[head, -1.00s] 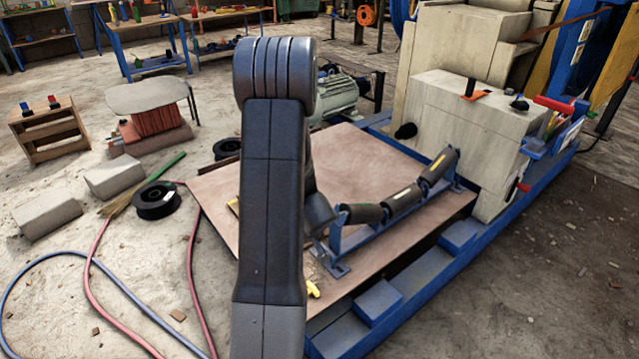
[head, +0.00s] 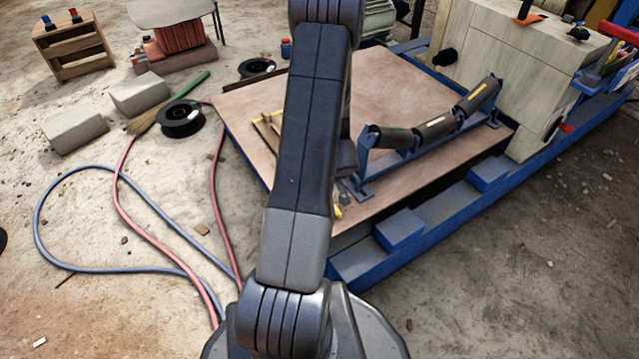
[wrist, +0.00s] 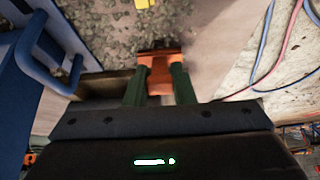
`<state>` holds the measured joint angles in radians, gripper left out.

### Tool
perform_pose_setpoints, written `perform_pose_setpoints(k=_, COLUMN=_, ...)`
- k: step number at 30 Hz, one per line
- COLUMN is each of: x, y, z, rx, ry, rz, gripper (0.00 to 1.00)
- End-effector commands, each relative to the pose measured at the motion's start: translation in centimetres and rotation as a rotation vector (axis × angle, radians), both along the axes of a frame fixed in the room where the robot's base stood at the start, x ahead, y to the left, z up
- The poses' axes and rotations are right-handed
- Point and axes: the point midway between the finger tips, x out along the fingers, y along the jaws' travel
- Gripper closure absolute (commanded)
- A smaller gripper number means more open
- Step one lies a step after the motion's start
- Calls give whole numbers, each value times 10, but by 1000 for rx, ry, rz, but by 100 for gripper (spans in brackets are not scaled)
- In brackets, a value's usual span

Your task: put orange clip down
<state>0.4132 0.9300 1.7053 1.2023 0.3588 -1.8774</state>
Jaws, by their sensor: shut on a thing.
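The orange clip (wrist: 160,72) shows at the top middle of the wrist view. My gripper (wrist: 160,85) has its two green fingers on either side of the clip's lower part and is shut on it. In the head view my arm hides the gripper and the clip.
A blue frame with a bent bar (wrist: 45,70) is close on the left in the wrist view. In the head view a roller stand (head: 420,135) stands on the wooden board (head: 390,100), beside the machine's blue base (head: 440,225). Hoses (head: 120,190) lie on the ground at left.

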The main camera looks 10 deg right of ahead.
Motion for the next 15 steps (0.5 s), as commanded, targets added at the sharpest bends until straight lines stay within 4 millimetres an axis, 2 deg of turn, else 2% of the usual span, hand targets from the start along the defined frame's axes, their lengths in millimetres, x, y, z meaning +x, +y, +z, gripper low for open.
perform_pose_setpoints(k=8, x=0, y=0, z=-4, rx=-1, ry=0, rz=2, gripper=100)
perform_pose_setpoints(k=9, x=0, y=0, z=-3, rx=0, ry=0, rz=1, gripper=70)
perform_pose_setpoints(k=11, x=0, y=0, z=-2, rx=-1, ry=1, rz=1, gripper=58)
perform_pose_setpoints(k=15, x=0, y=0, z=-2, rx=-1, ry=1, rz=1, gripper=56)
